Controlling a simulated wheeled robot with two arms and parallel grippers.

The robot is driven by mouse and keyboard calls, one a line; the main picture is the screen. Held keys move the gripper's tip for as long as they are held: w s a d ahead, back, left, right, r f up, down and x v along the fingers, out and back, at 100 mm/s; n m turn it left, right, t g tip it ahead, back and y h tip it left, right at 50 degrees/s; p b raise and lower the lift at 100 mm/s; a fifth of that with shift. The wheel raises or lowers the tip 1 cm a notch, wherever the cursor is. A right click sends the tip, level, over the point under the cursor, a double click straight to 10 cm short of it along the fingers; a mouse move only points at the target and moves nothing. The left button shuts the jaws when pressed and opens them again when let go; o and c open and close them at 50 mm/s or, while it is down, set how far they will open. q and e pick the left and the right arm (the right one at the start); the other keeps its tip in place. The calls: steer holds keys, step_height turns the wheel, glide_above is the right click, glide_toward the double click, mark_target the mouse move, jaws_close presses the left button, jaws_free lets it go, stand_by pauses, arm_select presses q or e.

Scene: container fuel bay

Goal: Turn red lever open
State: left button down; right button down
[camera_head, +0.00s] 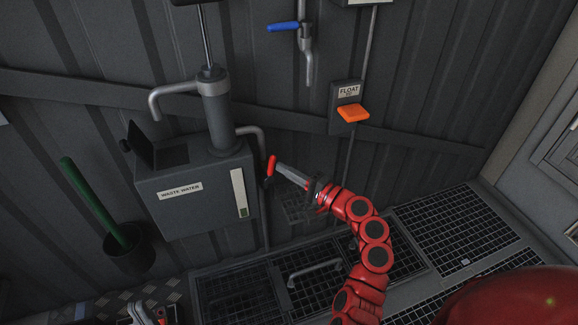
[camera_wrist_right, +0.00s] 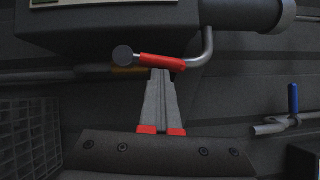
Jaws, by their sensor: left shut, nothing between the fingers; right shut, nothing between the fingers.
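The red lever (camera_head: 271,165) is on the pipe at the right side of the grey waste water box (camera_head: 190,195). In the right wrist view the red lever (camera_wrist_right: 162,62) lies nearly level, beside a round dark knob end. My right gripper (camera_head: 279,169) is shut and empty, and its fingertips reach up to the lever. In the wrist view the closed fingertips (camera_wrist_right: 160,73) meet the lever's lower edge; I cannot tell if they touch. My left gripper (camera_head: 148,316) is low at the bottom left, shut and away from the lever.
A blue-handled tap (camera_head: 283,27) is on the wall above. An orange float switch (camera_head: 352,113) is on the wall to the right. A green-handled tool stands in a dark bucket (camera_head: 130,258) at left. Floor grates (camera_head: 455,230) lie below.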

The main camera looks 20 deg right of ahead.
steer(key=shift+a+r+n+g+p, duration=0.25)
steer(key=shift+a+n+g+p, duration=0.2)
steer(key=shift+n, duration=0.25)
stand_by(0.3)
